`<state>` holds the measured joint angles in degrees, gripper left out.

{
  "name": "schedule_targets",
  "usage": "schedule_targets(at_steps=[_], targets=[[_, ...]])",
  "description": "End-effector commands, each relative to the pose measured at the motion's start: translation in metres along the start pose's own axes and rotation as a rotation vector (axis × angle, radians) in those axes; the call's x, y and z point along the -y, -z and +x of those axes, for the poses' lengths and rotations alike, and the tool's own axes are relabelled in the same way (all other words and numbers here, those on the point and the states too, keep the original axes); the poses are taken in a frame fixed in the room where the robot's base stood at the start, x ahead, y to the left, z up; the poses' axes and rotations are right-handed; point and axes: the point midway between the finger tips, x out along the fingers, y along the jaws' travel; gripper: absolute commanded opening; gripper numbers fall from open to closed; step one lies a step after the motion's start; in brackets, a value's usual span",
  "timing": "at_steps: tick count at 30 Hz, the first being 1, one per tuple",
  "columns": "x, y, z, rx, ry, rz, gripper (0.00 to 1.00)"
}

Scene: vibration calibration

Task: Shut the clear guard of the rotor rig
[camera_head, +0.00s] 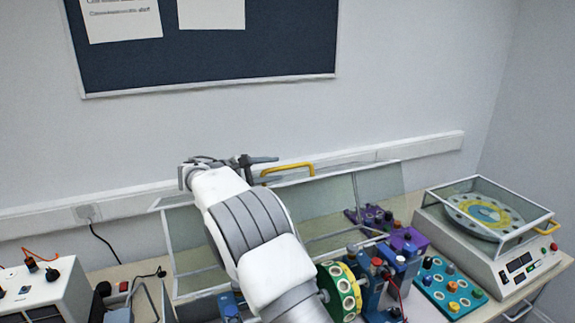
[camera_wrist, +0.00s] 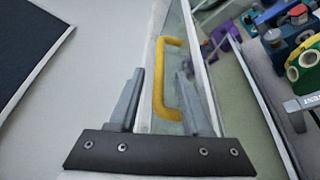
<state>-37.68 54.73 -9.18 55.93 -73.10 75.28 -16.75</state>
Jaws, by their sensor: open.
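The rotor rig's clear guard (camera_head: 325,208) stands raised, tilted back toward the wall, its panel in a pale frame. Its yellow handle (camera_head: 287,169) is at the top edge; it also shows in the wrist view (camera_wrist: 158,85). My gripper (camera_head: 245,166) is open at the guard's top edge, left of the handle in the head view. In the wrist view my gripper (camera_wrist: 160,75) has the handle in line between its two fingers, with nothing gripped; I cannot tell how deep the handle sits. The rotor's green disc (camera_head: 328,290) shows below, partly hidden by my arm.
A white balancing machine (camera_head: 500,262) with its own clear cover and yellow handle stands at the right. A teal board (camera_head: 449,287) with knobs lies beside it. A white box (camera_head: 45,292) with cables is at the left. The wall with a dark board (camera_head: 205,60) is close behind.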

Motion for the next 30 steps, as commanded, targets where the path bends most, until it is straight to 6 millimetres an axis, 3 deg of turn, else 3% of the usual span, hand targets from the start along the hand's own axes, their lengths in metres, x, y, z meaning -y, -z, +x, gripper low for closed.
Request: schedule_targets(at_steps=[3,9,21,30], targets=[[-0.001,-0.002,0.025,0.003,0.001,-0.001,0.48],[-0.001,-0.001,0.05,0.001,0.0,0.001,0.48],[0.0,0.0,0.058,0.0,-0.001,0.001,0.48],[0.0,0.0,0.058,0.0,0.0,0.001,0.0]])
